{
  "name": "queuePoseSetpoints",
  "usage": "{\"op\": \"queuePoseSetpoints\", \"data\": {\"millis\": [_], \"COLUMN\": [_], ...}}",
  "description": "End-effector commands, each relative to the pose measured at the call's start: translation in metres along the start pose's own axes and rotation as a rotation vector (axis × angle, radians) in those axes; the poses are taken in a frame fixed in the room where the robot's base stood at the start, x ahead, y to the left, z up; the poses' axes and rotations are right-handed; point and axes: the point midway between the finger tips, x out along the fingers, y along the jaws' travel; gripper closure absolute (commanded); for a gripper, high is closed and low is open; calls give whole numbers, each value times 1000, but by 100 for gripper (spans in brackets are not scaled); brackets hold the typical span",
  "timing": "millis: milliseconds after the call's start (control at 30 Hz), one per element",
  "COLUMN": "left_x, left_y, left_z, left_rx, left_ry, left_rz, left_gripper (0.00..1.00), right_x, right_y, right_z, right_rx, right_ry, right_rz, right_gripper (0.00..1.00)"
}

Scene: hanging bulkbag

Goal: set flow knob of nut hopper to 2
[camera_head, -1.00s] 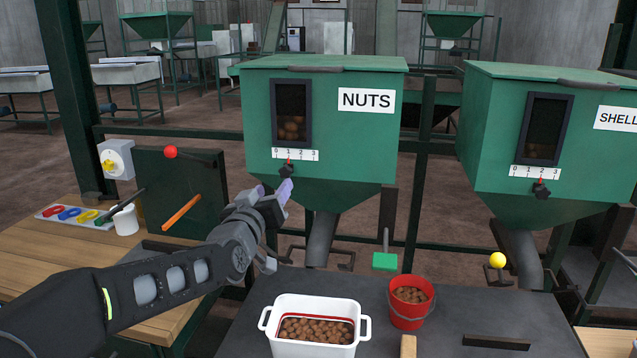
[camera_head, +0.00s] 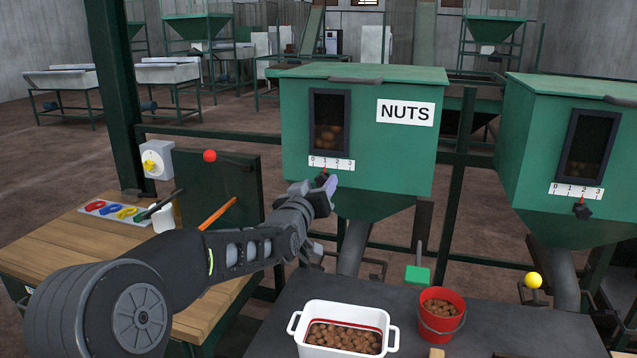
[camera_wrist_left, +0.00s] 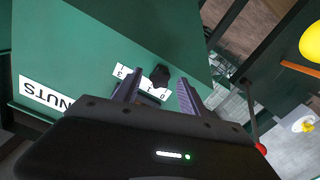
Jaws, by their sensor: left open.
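The green nut hopper (camera_head: 400,165) with the NUTS label hangs at the middle of the head view. Its white scale (camera_head: 331,163) reads 0 to 3, and a small red pointer below it appears near 1. My left gripper (camera_head: 330,187) is open in front of the hopper, just under the scale, and largely covers the dark flow knob in the head view. In the left wrist view the knob (camera_wrist_left: 159,75) shows between the two spread fingers (camera_wrist_left: 157,90). I cannot tell whether they touch it. My right gripper is not in view.
A second hopper (camera_head: 545,140) hangs at the right. Below stand a white tub (camera_head: 345,350) and a red bucket (camera_head: 441,325), both with nuts.

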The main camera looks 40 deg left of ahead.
Motion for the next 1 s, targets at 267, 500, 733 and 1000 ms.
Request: {"op": "queuePoseSetpoints", "data": {"millis": [267,500,733,1000], "left_x": [3,3,3,3], "left_y": [0,0,0,0], "left_z": [0,0,0,0], "left_rx": [0,0,0,0], "left_ry": [0,0,0,0], "left_rz": [0,0,0,0], "left_gripper": [50,67,85,100], "right_x": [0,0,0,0], "right_y": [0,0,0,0], "right_z": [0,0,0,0], "right_rx": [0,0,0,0], "right_ry": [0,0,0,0], "right_rz": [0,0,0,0], "right_gripper": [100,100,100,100]}}
